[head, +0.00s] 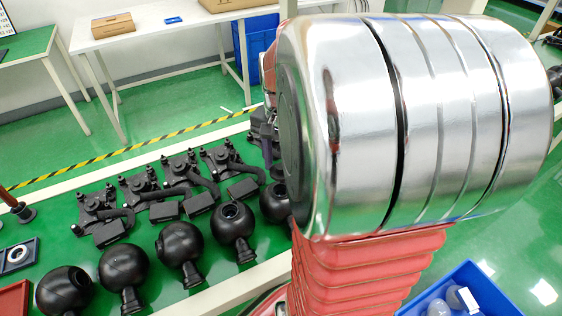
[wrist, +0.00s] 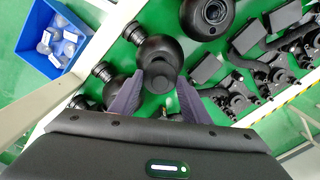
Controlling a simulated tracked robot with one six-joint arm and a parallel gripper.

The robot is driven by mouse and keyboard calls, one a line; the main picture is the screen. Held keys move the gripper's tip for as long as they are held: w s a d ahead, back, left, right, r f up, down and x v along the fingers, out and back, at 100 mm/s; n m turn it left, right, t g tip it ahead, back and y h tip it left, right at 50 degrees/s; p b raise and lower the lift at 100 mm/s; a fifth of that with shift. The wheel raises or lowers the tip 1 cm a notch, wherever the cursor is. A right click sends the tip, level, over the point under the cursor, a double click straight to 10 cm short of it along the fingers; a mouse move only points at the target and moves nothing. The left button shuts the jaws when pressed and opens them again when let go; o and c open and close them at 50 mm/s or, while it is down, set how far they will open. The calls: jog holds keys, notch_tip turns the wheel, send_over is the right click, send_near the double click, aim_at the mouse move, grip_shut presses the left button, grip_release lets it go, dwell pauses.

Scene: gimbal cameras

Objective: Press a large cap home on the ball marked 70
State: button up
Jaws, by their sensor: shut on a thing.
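My gripper (wrist: 160,88) shows in the wrist view with its two purple fingers shut on a dark round cap (wrist: 159,74). The cap is in front of a black ball (wrist: 158,50) and overlaps it in the picture. I cannot tell whether the cap touches the ball or is seated. Another black ball (wrist: 208,14) with a round opening lies up and to the right. In the head view several black balls (head: 180,252) stand in a row along the green table. No 70 marking is readable. My silver arm hides most of the gripper there.
Black bracket assemblies (head: 165,190) lie behind the balls; they also show at right in the wrist view (wrist: 270,70). A blue bin (head: 470,270) with pale round pieces is at lower right. A red tray (head: 14,298) and small dark tray (head: 18,254) are at left.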

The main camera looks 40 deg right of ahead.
send_over(281, 190)
jog(key=shift+w+f, duration=0.1)
jog(key=shift+f, duration=2.65)
jog(key=shift+f, duration=0.75)
jog(key=o, duration=1.1)
notch_tip(281, 190, up, 14)
jog(key=shift+f, duration=0.15)
dwell(0.8)
